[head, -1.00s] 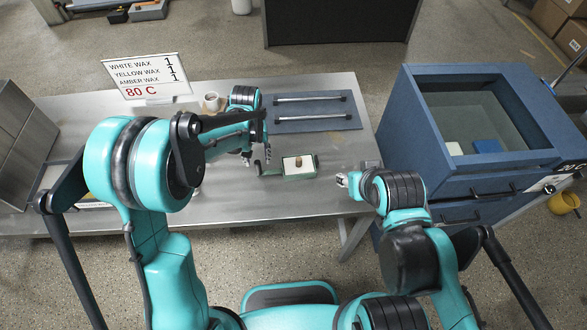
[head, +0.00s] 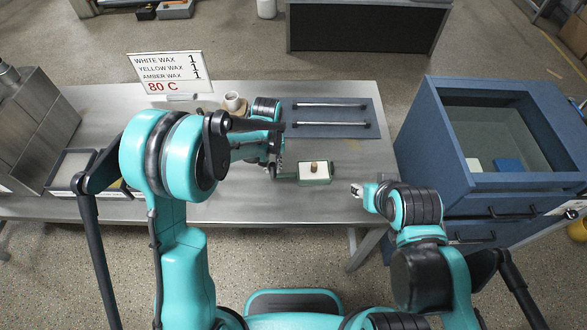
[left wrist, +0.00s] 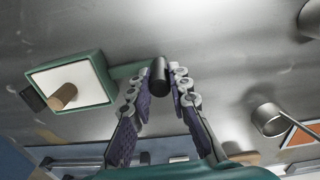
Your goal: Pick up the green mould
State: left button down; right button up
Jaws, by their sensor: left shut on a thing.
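The green mould (head: 329,170) is a shallow tray with a white filling and a brown cylindrical peg on top. It lies on the steel table near its front edge. It also shows at the left in the left wrist view (left wrist: 98,61), with its handle pointing right to a dark grip (left wrist: 158,77). My left gripper (head: 273,170) is at the handle's end, and its fingers (left wrist: 160,88) are shut on that grip. My right gripper (head: 357,190) hangs to the right of the mould, apart from it; its jaws are too small to judge.
A blue mat (head: 350,112) with two metal bars lies behind the mould. A metal cup (head: 232,101) stands behind my left arm. A sign (head: 167,72) stands at the back left. A blue cabinet (head: 424,135) with an open-topped bin stands right of the table.

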pick_arm(q)
jog(key=shift+r, duration=0.1)
jog(key=shift+r+p, duration=0.6)
jog(key=shift+r, duration=1.25)
jog(key=shift+s+d+r, duration=0.1)
jog(key=shift+d+r, duration=0.15)
jog(key=shift+r, duration=0.05)
jog(key=s+d+r+p, duration=0.1)
jog(key=s+d+r, duration=0.1)
jog(key=d, duration=0.3)
jog(key=s+d+r+p, duration=0.1)
jog(key=s+d+r, duration=0.1)
jog(key=d+r, duration=0.2)
jog(key=shift+s+d+r, duration=0.25)
jog(key=shift+d, duration=0.35)
pick_arm(e)
notch_tip(320, 180, up, 3)
jog(key=shift+r, duration=0.1)
